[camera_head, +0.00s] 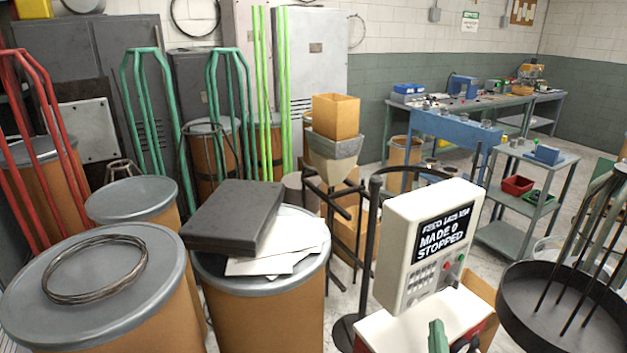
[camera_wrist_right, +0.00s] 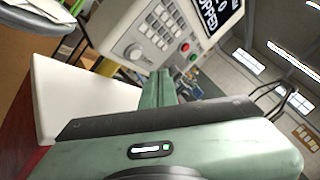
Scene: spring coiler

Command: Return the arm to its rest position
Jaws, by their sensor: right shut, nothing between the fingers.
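My right gripper (camera_head: 437,338) shows as a small green shape at the bottom edge of the head view, in front of the white control panel (camera_head: 428,245). In the right wrist view its green fingers (camera_wrist_right: 158,88) are together and hold nothing. The panel (camera_wrist_right: 138,35) stands beyond the fingers there, and they look apart from it, though the gap is hard to judge. The panel's screen (camera_head: 443,234) reads "MADE 0" and "STOPPED". My left gripper is not in view.
A fibre drum (camera_head: 262,312) with a black case (camera_head: 233,215) and papers stands left of the panel. Another drum holds a wire coil (camera_head: 95,268). A round black tray (camera_head: 575,310) with upright rods stands at right. Workbenches (camera_head: 455,128) stand behind.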

